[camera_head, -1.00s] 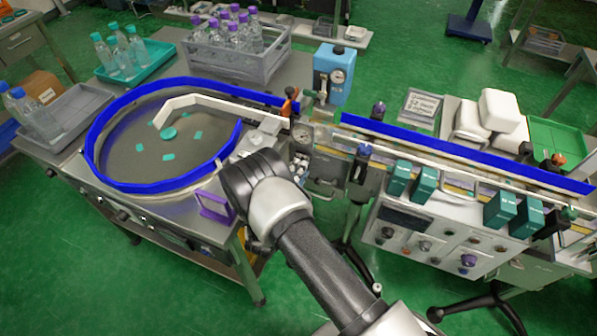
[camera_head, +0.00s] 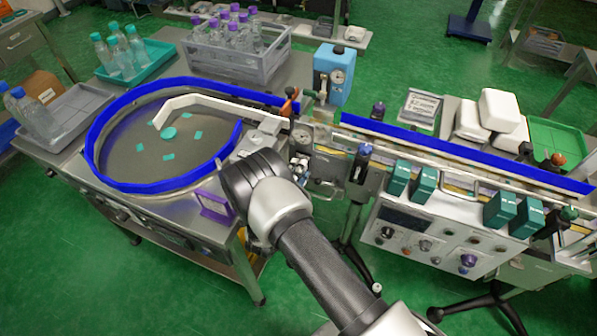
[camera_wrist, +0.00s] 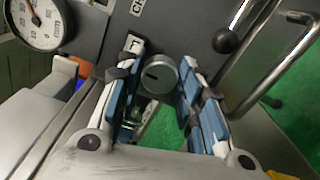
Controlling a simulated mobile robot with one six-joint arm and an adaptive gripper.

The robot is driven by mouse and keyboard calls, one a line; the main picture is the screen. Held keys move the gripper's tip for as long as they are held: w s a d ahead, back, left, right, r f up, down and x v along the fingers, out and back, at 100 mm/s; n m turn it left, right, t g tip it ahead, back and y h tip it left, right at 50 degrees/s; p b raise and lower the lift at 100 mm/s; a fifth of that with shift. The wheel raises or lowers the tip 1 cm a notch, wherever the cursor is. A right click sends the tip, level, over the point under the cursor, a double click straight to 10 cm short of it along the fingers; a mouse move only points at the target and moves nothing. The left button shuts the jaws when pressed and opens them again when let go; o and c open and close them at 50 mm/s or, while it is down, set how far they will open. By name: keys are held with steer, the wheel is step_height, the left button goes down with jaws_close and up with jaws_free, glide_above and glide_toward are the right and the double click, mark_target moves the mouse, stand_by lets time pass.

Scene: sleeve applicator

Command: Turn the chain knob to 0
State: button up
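A round grey knob (camera_wrist: 158,75) with a dark pointer line shows on a dark grey panel in the wrist view. I take it for the chain knob; a cut-off label starting "CH" (camera_wrist: 140,8) is above it. The pointer lies slantwise; no scale numbers are readable around it. My gripper (camera_wrist: 161,82) has its two blue-padded fingers on either side of the knob, with narrow gaps seeming to show, so it looks open around it. In the head view my wrist hides the knob and most of the gripper.
A dial gauge (camera_wrist: 33,20) is at upper left in the wrist view. A black ball-ended lever (camera_wrist: 226,40) and a bent metal handle (camera_wrist: 285,60) are close on the right. In the head view, a blue-rimmed turntable (camera_head: 165,187) is left and a conveyor rail (camera_head: 450,157) right.

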steer(key=o, duration=0.3)
steer(key=v, duration=1.2)
stand_by(0.4)
